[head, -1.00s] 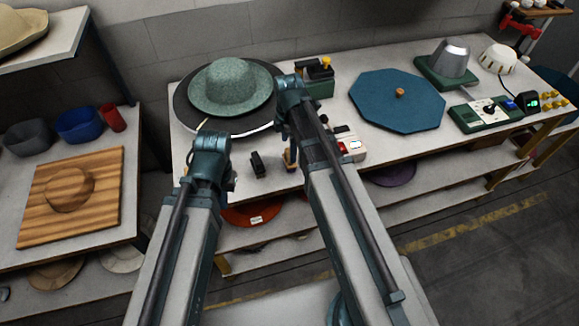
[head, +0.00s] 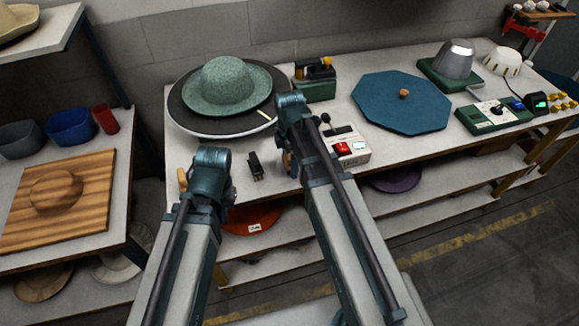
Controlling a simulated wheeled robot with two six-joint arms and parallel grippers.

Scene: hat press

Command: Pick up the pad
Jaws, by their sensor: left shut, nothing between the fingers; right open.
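A flat blue octagonal piece (head: 385,106) with a brown knob (head: 404,94) on top lies on the right part of the white table; it looks like the pad. Neither gripper touches it. My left gripper (head: 184,179) is at the table's front left edge, mostly hidden by its own wrist; it is shut and empty. My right gripper (head: 290,163) is at the front of the table, left of the octagonal piece and largely hidden behind its arm; it is open, and I see nothing held in it.
A green felt hat (head: 229,88) sits on a dark round turntable (head: 188,115). A small black item (head: 256,166) stands between my arms. A white switch box (head: 349,148) is close right of my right arm. A green control box (head: 490,117) is further right. A wooden board (head: 95,190) lies on the left table.

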